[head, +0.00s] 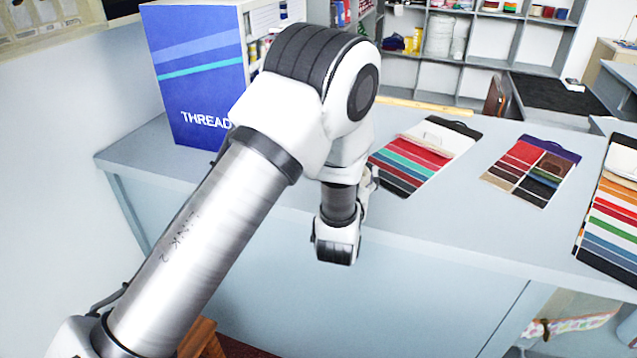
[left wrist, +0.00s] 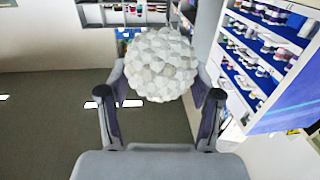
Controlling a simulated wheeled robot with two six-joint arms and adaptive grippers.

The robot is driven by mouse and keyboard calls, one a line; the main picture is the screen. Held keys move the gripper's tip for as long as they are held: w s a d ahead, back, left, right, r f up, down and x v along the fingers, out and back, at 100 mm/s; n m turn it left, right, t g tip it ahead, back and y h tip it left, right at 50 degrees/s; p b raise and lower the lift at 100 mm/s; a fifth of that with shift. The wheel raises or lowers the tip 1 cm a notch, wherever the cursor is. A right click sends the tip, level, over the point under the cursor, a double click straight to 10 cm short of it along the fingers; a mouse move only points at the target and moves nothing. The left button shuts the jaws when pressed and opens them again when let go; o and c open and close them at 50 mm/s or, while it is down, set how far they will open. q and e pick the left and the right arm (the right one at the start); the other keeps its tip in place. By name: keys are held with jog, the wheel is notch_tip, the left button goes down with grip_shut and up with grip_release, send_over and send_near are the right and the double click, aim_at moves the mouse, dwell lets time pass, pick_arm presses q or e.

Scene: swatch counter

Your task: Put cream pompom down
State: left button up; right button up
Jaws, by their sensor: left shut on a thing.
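The cream pompom (left wrist: 160,62) is a round, off-white, tufted ball in the left wrist view. My left gripper (left wrist: 161,88) is shut on it, with one finger on either side of the ball. The pompom is held off any surface that I can see there. In the head view my left arm comes in from the left and bends down over the counter's front edge. The pompom and the gripper's fingers are hidden there. My right gripper is in neither view.
On the counter (head: 470,240), a blue thread cabinet (head: 195,80) stands back left; its spool shelves show in the left wrist view (left wrist: 265,45). A striped swatch card (head: 420,155), a dark-edged card (head: 532,170) and another striped card (head: 612,215) lie rightward. Bare counter lies between them.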

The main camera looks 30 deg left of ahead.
pick_arm(q)
jog(key=a, duration=0.3)
jog(key=a+p, duration=0.1)
jog(key=a, duration=0.5)
jog(key=shift+s+a+f, duration=0.1)
jog(key=shift+s+f, duration=0.2)
jog(key=shift+s, duration=0.1)
jog(key=f+b, duration=0.2)
jog(key=f, duration=0.1)
jog(key=shift+s+a+f, duration=0.1)
jog(key=shift+a+f, duration=0.2)
jog(key=shift+a, duration=0.05)
jog(key=shift+r, duration=0.1)
jog(key=shift+f, duration=0.2)
jog(key=o, duration=0.9)
jog(key=shift+r, duration=0.1)
jog(key=shift+o, duration=0.2)
